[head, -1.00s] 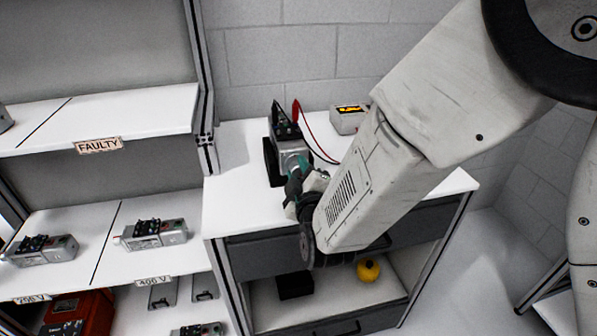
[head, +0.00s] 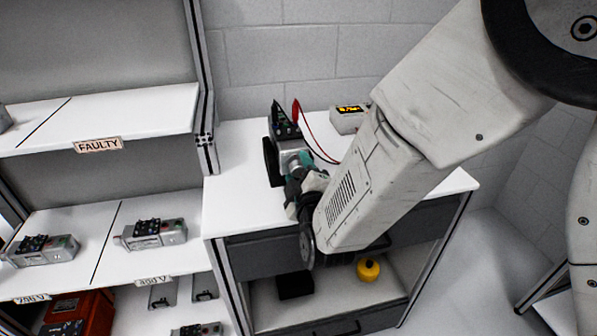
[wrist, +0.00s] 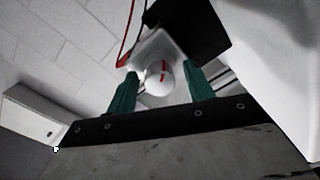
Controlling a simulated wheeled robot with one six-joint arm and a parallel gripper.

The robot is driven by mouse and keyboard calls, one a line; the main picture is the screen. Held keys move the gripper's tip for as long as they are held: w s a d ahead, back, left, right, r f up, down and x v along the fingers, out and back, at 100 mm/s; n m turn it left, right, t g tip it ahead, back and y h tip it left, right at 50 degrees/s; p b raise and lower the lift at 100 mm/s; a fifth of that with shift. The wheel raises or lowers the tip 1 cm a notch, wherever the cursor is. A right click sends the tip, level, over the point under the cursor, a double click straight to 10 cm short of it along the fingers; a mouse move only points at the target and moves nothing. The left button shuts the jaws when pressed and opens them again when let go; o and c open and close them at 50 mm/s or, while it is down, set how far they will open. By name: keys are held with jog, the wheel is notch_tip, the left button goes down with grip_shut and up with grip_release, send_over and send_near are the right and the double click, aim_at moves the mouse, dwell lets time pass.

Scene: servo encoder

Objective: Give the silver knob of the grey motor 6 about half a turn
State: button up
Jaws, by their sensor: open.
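The grey motor (head: 294,146) stands on the white bench top, with dark parts on its top and a black block at its left side. Its silver knob (wrist: 159,78) faces my wrist camera as a pale round cap with a red line, close to upright in that view. My gripper (wrist: 161,88) is open, with one teal finger on each side of the knob and a gap showing on both sides. In the head view my gripper (head: 301,165) is right in front of the motor and hides much of the knob. No number is readable on the motor.
A small device with a lit orange display (head: 350,118) stands behind the motor. A red lead (head: 318,148) runs near it. Shelves labelled FAULTY (head: 98,145) and 400 V (head: 154,280) hold other motors at left. A yellow object (head: 368,269) sits below the bench top.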

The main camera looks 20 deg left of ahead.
jog(key=shift+s, duration=0.1)
jog(key=v, duration=0.7)
jog(key=shift+s+d, duration=0.2)
jog(key=shift+s, duration=0.1)
jog(key=w+a+m, duration=0.1)
jog(key=w+m, duration=0.1)
jog(key=m, duration=0.2)
jog(key=w+a+m, duration=0.1)
jog(key=w+m, duration=0.1)
jog(key=m, duration=0.3)
jog(key=w+a+m, duration=0.1)
jog(key=w+m, duration=0.1)
jog(key=m, duration=0.3)
jog(key=shift+a, duration=0.35)
jog(key=shift+r, duration=0.1)
